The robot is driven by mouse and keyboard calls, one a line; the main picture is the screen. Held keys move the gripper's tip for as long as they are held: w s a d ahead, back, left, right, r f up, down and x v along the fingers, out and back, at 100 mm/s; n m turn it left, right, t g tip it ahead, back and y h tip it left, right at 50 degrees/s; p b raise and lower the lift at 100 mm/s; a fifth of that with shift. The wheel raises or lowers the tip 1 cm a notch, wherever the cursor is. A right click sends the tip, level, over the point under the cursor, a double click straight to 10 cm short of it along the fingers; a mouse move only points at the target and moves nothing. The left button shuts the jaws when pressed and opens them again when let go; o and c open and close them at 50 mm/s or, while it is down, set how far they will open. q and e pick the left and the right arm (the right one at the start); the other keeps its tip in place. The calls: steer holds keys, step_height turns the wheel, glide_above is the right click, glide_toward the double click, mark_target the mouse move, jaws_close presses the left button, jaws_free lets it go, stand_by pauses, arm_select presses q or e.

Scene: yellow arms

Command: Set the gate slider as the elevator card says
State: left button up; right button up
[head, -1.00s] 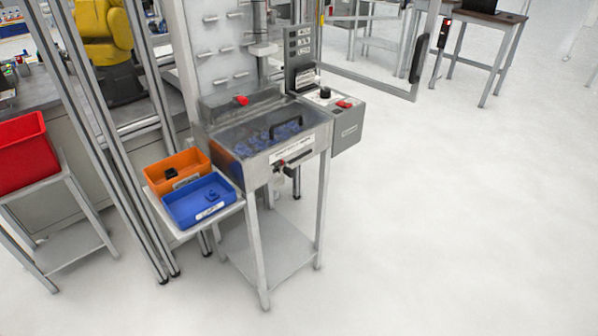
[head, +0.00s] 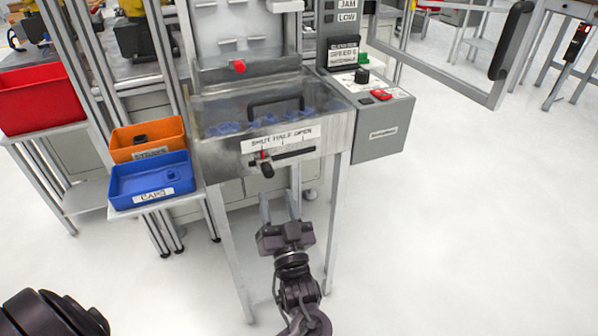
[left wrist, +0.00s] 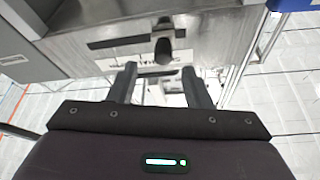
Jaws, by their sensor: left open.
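The gate slider (head: 267,168) is a dark knob with a red mark, at the left end of a dark slot in the hopper front, under "SHUT" on the "SHUT HALF OPEN" label (head: 283,138). The elevator card seems to be the dark sign (head: 343,54) on the panel behind the control box; its small lines are not readable to me. My left gripper (head: 279,203) is open and empty, below the slider and apart from it. In the left wrist view the knob (left wrist: 164,48) shows beyond the open fingers (left wrist: 160,80). My right gripper is not in view.
The hopper (head: 225,155) holds blue parts under a clear lid with a black handle. A grey control box (head: 385,135) with a knob and red switch is at its right. Orange (head: 165,130) and blue (head: 125,185) bins stand left. Open floor lies right.

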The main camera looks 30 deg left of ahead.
mark_target(269, 177)
arm_select(q)
steer(key=shift+w+a+r, duration=0.15)
steer(key=shift+a+r, duration=0.05)
steer(key=shift+r, duration=0.1)
steer(key=x, duration=0.7)
steer(key=shift+a+p, duration=0.1)
steer(key=shift+p, duration=0.2)
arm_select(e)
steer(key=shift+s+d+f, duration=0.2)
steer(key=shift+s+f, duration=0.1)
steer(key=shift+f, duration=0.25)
